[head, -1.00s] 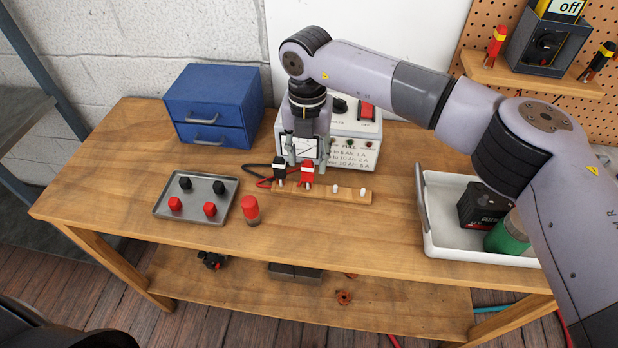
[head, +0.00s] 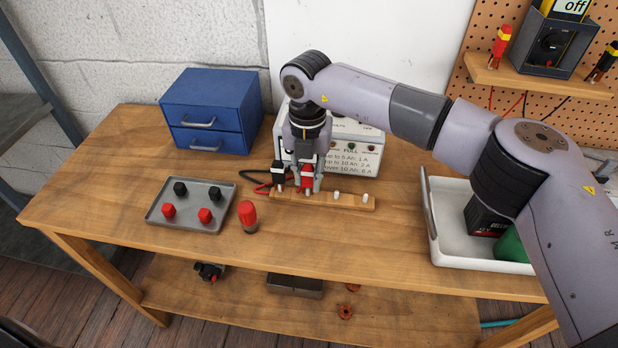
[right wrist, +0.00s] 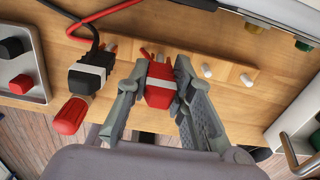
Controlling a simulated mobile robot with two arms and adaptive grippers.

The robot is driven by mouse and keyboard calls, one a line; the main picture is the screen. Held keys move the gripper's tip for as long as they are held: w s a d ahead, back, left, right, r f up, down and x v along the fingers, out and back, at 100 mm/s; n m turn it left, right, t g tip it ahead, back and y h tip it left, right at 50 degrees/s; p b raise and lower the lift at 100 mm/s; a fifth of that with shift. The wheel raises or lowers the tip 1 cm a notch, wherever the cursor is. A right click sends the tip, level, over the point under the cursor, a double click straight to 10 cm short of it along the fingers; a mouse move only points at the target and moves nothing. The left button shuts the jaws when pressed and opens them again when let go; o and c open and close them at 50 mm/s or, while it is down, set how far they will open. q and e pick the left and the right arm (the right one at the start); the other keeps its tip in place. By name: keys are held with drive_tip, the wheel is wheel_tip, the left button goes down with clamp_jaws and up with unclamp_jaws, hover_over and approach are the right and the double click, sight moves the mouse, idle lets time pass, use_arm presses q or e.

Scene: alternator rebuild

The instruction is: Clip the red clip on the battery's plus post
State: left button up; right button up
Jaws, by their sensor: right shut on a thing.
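The red clip (head: 308,174) sits at the wooden peg strip (head: 352,202), beside the black clip (head: 279,175). My right gripper (head: 308,184) has come down over it from above. In the right wrist view the gripper's fingers (right wrist: 162,95) press on both sides of the red clip (right wrist: 160,88), which has a white band. The battery (head: 484,216) is a black box in the white tray (head: 480,258) at the right. My right arm covers part of it, and I cannot make out its posts. My left gripper is not in view.
The charger (head: 352,155) stands just behind the strip. A red-topped cylinder (head: 248,218) and a grey tray (head: 187,223) with red and black caps lie to the left. A green container (head: 512,245) shares the white tray. Bare table lies between strip and tray.

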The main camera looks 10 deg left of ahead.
sight(308, 165)
drive_tip(key=shift+c, duration=0.4)
drive_tip(key=shift+r+p, duration=0.8)
drive_tip(key=shift+r, duration=1.2)
